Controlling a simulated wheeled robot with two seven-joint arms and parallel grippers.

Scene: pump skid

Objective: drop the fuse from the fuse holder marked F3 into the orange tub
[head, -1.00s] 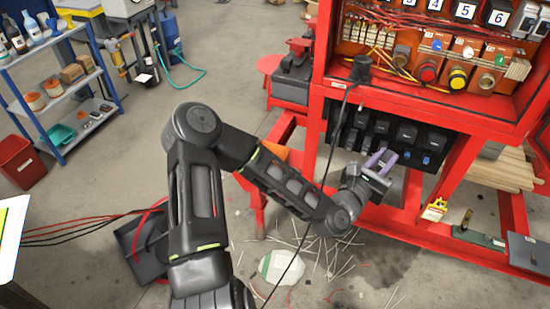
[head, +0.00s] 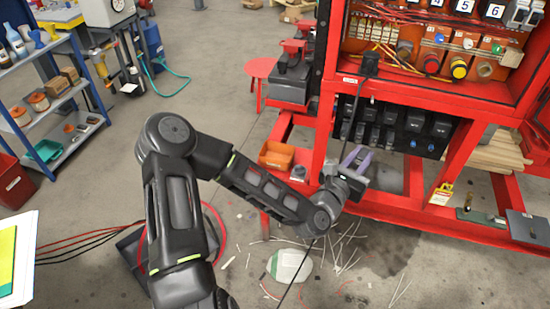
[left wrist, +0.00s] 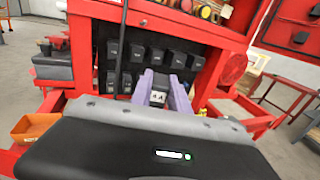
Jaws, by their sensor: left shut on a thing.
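My left gripper (head: 357,157) has purple fingers and is in front of the lower part of the red skid, below and apart from the row of black fuse holders (head: 414,123). It is shut on a small dark piece with a white label, the fuse (left wrist: 158,97), seen between the fingers in the left wrist view. The mark F3 cannot be read on the holders. The orange tub (head: 277,155) stands on the red frame, left of the gripper; it also shows in the left wrist view (left wrist: 35,127) at the left. My right gripper is not in view.
A black cable (head: 350,110) hangs from a plug in front of the holders, close to my left gripper. A small grey item (head: 298,173) is beside the tub. Wire scraps litter the floor.

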